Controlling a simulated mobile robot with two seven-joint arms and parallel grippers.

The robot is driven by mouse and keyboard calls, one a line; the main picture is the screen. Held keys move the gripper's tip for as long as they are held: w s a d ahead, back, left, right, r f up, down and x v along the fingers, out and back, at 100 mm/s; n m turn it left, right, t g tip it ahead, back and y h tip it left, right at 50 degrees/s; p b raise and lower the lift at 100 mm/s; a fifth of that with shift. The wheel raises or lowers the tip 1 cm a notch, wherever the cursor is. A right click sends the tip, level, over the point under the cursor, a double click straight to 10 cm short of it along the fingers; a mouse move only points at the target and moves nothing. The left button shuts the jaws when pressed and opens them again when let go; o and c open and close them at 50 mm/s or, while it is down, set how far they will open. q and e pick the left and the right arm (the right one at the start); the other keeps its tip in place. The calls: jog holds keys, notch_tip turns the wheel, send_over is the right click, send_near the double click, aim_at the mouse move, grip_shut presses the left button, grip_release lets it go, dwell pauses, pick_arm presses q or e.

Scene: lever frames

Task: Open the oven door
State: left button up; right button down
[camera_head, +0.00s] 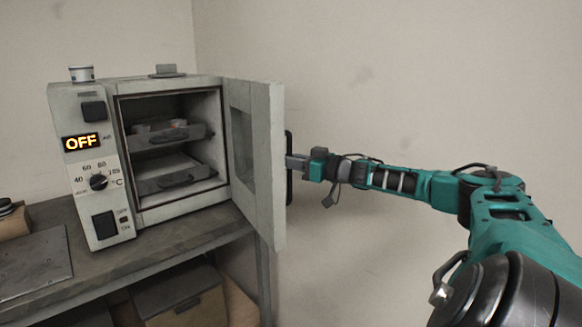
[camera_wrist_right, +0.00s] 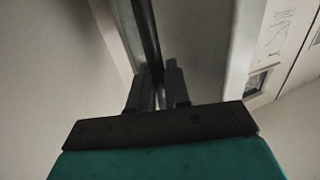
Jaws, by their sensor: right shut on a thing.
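The oven (camera_head: 96,222) stands on a grey bench, its display reading OFF. Its door (camera_head: 264,165) is swung wide open on the right side, and the inside is exposed with two trays (camera_head: 172,178) in it. The dark door handle (camera_head: 289,168) is on the outer face of the door. My right gripper (camera_head: 292,162) reaches in from the right and is shut on the handle. In the right wrist view, the two fingers (camera_wrist_right: 158,88) stand on either side of the dark handle bar (camera_wrist_right: 147,40). My left gripper is in neither view.
A small white cup (camera_head: 81,74) and a grey item (camera_head: 166,71) sit on top of the oven. A metal plate (camera_head: 35,262) lies on the bench at left. Boxes (camera_head: 180,297) are on the shelf below.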

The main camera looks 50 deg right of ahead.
jog(key=shift+d+r, duration=0.45)
jog(key=shift+d, duration=0.1)
jog(key=shift+a+y, duration=0.1)
jog(key=shift+y, duration=0.2)
jog(key=c, duration=1.5)
grip_release()
jog(key=shift+w, duration=0.1)
jog(key=o, duration=0.3)
jog(key=shift+w+a+f, duration=0.2)
jog(key=shift+w+f, duration=0.15)
jog(key=shift+w, duration=0.15)
jog(key=shift+s, duration=0.25)
jog(key=shift+d+f, duration=0.1)
jog(key=shift+s+d, duration=0.2)
jog(key=shift+s, duration=1.05)
jog(key=shift+s+d, duration=0.15)
jog(key=shift+s, duration=1.05)
jog(key=shift+s+d, duration=0.2)
jog(key=shift+s, duration=1.05)
